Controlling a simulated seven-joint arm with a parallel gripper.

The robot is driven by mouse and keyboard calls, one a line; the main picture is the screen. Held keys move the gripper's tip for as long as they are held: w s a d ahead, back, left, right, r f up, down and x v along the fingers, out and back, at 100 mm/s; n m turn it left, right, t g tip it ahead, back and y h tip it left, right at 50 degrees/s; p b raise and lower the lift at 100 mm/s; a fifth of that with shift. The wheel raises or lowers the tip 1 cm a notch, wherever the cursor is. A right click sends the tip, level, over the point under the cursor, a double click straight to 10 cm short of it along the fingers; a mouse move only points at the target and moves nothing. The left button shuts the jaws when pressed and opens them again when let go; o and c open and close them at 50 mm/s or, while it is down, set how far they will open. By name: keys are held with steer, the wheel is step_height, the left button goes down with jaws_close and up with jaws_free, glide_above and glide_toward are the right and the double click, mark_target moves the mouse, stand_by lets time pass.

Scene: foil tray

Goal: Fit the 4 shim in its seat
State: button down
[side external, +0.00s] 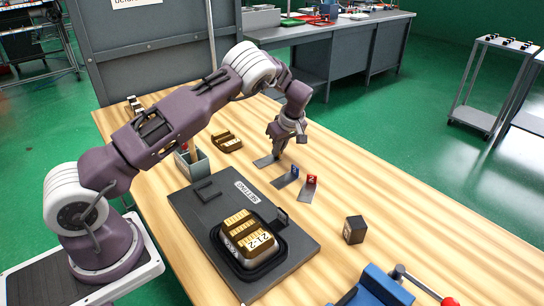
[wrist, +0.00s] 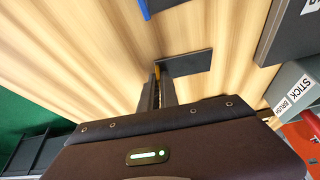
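My gripper (side external: 275,150) points down at the back of the table, over a flat dark grey shim (side external: 264,161). In the wrist view the fingers (wrist: 160,82) are close together, with a sliver of orange tab between them; the shim's plate (wrist: 188,62) extends to the right. Its number is hidden, so I cannot read whether it is the 4. Its plate appears at or very near the table top. A dark board (side external: 200,212) marked SETTING carries a black-rimmed tray form (side external: 250,245) with tan slotted blocks, a small upright bracket and a raised dark frame. I cannot tell which part is the seat.
A blue-tagged shim (side external: 287,178) and a red-tagged shim (side external: 309,188) lie right of my gripper. A tan slotted block (side external: 227,141) and a grey-green bin (side external: 192,163) stand left. A dark cube (side external: 354,230) and a blue vise (side external: 372,288) are at the right.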

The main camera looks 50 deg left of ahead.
step_height(320, 180, up, 17)
stand_by(0.9)
steer(key=s+d+f+n, duration=0.1)
steer(key=s+f, duration=0.2)
steer(key=s, duration=0.7)
steer(key=s+d+f, duration=0.2)
steer(key=s+f, duration=0.1)
steer(key=s, duration=0.7)
steer(key=shift+a+f, duration=0.15)
steer(key=shift+f, duration=1.8)
steer(key=shift+a+f, duration=0.1)
steer(key=shift+f, duration=1.8)
steer(key=shift+f, duration=0.5)
